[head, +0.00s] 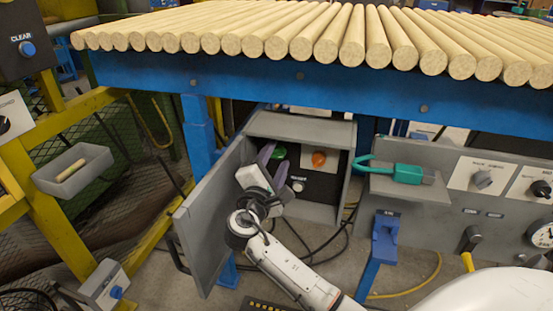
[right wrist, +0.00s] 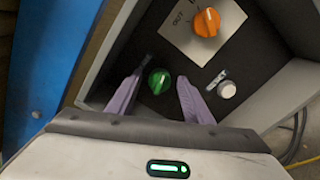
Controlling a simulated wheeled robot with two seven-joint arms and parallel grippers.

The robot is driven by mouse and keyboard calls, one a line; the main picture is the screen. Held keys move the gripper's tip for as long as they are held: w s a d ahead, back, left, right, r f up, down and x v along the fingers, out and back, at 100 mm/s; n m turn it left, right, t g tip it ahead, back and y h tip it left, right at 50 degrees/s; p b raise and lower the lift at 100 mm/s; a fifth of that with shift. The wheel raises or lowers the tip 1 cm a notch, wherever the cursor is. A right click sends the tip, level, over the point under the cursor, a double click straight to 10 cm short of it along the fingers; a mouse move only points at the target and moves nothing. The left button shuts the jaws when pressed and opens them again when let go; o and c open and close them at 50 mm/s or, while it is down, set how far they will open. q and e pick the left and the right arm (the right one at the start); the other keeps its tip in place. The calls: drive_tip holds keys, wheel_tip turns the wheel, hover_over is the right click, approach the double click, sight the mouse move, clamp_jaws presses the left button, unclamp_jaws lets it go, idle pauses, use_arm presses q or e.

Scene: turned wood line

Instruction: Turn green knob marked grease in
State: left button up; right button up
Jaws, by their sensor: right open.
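The green knob (right wrist: 159,82) sits on the dark back panel inside an open grey box under the table. In the right wrist view it shows between my two purple fingers, with clear gaps on both sides. A pale line marks its face; I cannot read any lettering by it. My right gripper (right wrist: 160,80) is open and empty, pointing into the box; I cannot tell how far the tips are from the panel. In the head view the right gripper (head: 273,163) partly covers the green knob (head: 279,153). My left gripper is not in view.
An orange knob (right wrist: 206,22) on a pale plate and a small light button (right wrist: 226,90) share the panel. The box's grey door (head: 212,215) stands open at left. A shelf with a teal tool (head: 408,173) juts out at right. The blue table beam (head: 300,78) runs above.

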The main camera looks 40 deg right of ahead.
drive_tip(key=c, duration=1.1)
drive_tip(key=shift+o, duration=0.2)
drive_tip(key=shift+f+m+b, duration=0.15)
drive_tip(key=shift+m+b, duration=0.4)
drive_tip(key=shift+m, duration=0.15)
drive_tip(key=o, duration=1.1)
drive_tip(key=shift+c, duration=0.2)
use_arm(q)
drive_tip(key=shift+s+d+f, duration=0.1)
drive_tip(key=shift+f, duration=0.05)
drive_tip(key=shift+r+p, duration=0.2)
drive_tip(key=shift+p, duration=0.5)
use_arm(e)
drive_tip(key=v, duration=1)
drive_tip(key=shift+s, duration=0.15)
